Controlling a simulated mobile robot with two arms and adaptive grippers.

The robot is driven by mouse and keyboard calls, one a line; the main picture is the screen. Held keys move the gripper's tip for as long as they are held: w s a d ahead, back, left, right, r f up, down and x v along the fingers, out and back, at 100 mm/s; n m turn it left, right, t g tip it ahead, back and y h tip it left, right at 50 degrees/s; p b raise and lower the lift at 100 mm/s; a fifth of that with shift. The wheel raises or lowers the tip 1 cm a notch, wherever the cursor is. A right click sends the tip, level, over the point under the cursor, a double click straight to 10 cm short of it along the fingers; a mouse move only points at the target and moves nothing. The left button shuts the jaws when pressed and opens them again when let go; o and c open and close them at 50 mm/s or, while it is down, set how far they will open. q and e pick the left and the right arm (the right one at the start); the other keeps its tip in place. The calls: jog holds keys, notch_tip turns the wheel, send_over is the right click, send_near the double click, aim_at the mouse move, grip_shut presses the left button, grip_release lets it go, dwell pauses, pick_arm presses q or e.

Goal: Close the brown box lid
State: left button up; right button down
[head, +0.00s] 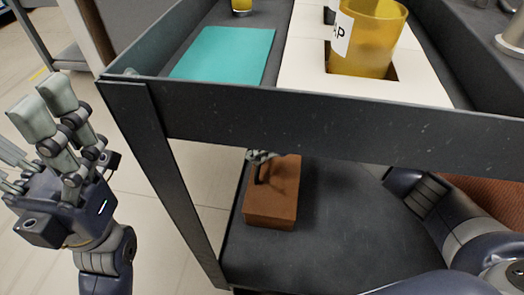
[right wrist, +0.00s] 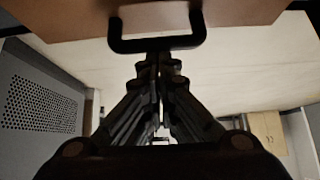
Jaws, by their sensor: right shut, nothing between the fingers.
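The brown box (head: 270,218) stands on the lower shelf of a dark cart. Its brown top face shows, with a dark handle (head: 263,172) on it; I see no clear gap at the lid, though the far part is hidden by the cart rail. In the right wrist view the black handle (right wrist: 156,44) sits on the brown surface (right wrist: 235,12), right by the fingertips. My right gripper (right wrist: 160,62) is shut and empty at the handle; touching or apart cannot be told. In the head view its fingertips (head: 262,155) show partly below the rail. My left gripper (head: 35,125) is open and empty, left of the cart.
The cart's front rail (head: 330,127) and leg (head: 180,180) stand between me and the lower shelf (head: 335,235). A teal mat (head: 225,53) and an amber beaker (head: 365,45) in a white holder (head: 300,50) are on top. A rust-coloured surface (head: 492,200) lies at right.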

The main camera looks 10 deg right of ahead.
jog(key=shift+d+r, duration=0.1)
jog(key=shift+d, duration=0.05)
jog(key=v, duration=1.1)
jog(key=shift+d+r, duration=0.2)
jog(key=shift+r, duration=0.1)
jog(key=shift+s, duration=0.1)
